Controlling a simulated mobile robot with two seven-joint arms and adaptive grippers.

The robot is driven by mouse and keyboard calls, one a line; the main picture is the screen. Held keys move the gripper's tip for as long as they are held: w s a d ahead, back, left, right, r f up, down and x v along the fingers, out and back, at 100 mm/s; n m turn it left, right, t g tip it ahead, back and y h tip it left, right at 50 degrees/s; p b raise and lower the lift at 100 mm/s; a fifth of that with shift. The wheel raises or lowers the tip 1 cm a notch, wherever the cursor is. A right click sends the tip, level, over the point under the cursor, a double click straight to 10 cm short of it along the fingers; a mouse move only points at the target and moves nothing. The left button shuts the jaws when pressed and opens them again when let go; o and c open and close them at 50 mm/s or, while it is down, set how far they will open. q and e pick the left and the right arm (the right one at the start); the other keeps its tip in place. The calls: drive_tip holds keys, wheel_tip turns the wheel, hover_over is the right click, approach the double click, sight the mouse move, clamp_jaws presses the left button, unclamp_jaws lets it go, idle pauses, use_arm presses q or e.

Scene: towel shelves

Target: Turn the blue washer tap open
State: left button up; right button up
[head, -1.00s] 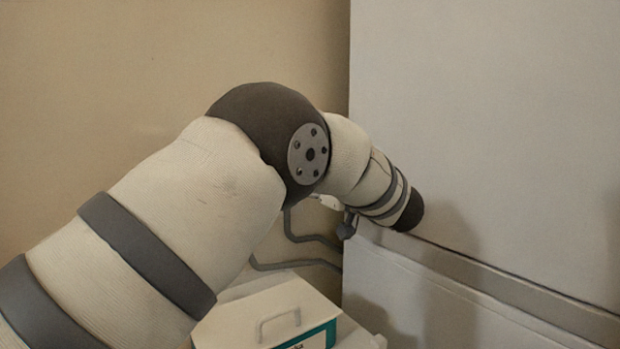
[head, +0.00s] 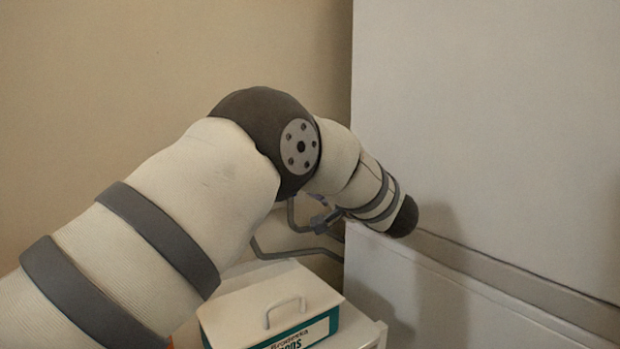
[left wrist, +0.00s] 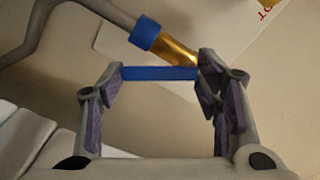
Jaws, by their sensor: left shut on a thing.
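The blue tap handle (left wrist: 160,73) shows in the left wrist view as a flat bar beside the tap's brass body (left wrist: 180,50). A blue collar (left wrist: 146,33) joins the brass to a grey pipe (left wrist: 105,12). My left gripper (left wrist: 161,71) is shut on the blue handle, with a finger at each end of the bar. My right gripper is in neither view.
Grey pipes (head: 290,249) run along the wall behind my arm. A lidded white and teal box (head: 245,308) stands below the arm on a white surface. A large white panel (head: 490,120) with a ledge beneath it fills the right side, close to my wrist.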

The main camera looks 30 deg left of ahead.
use_arm(q)
drive_tip(key=m, duration=0.2)
drive_tip(key=s+m, duration=0.1)
drive_tip(key=m, duration=0.3)
drive_tip(key=shift+s+a+f, duration=0.15)
drive_tip(key=shift+a+f, duration=0.1)
drive_tip(key=shift+m, duration=0.4)
drive_tip(key=o, duration=1.2)
drive_tip(key=shift+c, duration=0.2)
drive_tip(key=v, duration=1.2)
drive_tip(key=shift+f, duration=0.1)
